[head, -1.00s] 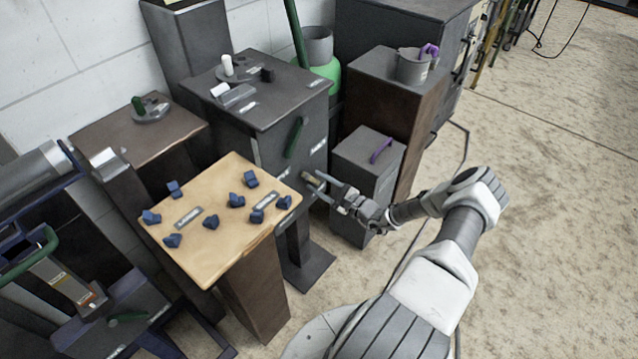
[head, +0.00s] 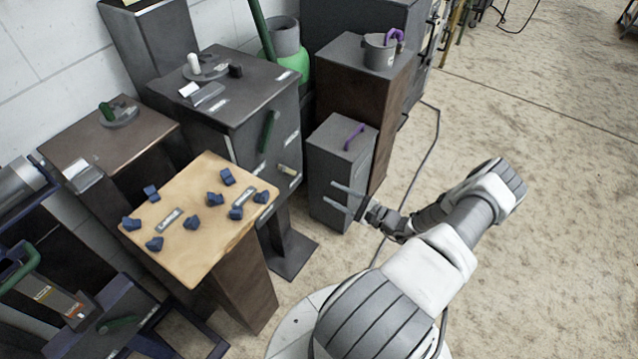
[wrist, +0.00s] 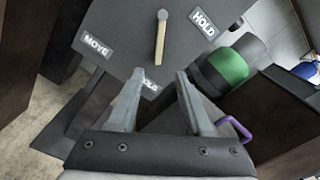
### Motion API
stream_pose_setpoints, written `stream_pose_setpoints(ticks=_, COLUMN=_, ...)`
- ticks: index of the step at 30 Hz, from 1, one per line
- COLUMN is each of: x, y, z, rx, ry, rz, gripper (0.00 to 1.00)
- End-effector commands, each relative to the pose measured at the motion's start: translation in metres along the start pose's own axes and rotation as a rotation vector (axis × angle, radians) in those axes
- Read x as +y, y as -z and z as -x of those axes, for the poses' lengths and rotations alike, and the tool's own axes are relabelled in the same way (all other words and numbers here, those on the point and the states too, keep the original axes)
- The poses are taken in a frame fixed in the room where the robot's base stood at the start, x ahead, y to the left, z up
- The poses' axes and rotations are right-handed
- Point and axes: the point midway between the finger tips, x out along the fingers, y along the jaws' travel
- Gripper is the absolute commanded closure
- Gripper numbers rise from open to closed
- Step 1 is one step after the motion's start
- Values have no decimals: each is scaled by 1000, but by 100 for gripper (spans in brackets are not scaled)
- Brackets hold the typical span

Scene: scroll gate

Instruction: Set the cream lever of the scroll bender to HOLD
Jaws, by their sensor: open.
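The cream lever (head: 287,169) is on the front face of the dark scroll bender cabinet (head: 262,105). In the wrist view the lever (wrist: 160,42) lies nearly upright in the picture, its lower end toward a third, partly hidden label (wrist: 150,84) that I cannot read surely. The HOLD label (wrist: 203,23) is at its upper right and the MOVE label (wrist: 97,46) at its left. My gripper (head: 335,197) is open and empty, apart from the lever and to its right in the head view. In the wrist view my gripper (wrist: 160,76) has its fingertips below the lever.
A grey box with a purple handle (head: 345,150) stands beside my gripper. A wooden-topped table (head: 205,240) with several blue knobs is at the left. A green handle (head: 267,131) is on the cabinet front above the lever. Open floor (head: 530,120) lies at the right.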

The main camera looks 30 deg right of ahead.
Motion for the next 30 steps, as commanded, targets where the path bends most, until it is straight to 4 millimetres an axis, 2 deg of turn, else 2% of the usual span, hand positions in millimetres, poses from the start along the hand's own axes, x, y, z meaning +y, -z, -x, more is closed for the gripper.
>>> stream_pose_setpoints(ticks=3, x=-1, y=0, z=16, rx=1, ry=1, rz=0, gripper=50)
stream_pose_setpoints(ticks=9, x=0, y=0, z=25, rx=-1, ry=0, rz=1, gripper=50)
stream_pose_setpoints(ticks=26, x=-1, y=-1, z=24, rx=-2, ry=-5, rz=3, gripper=50)
stream_pose_setpoints(ticks=30, x=-7, y=-13, z=16, rx=-19, ry=-78, rz=37, gripper=50)
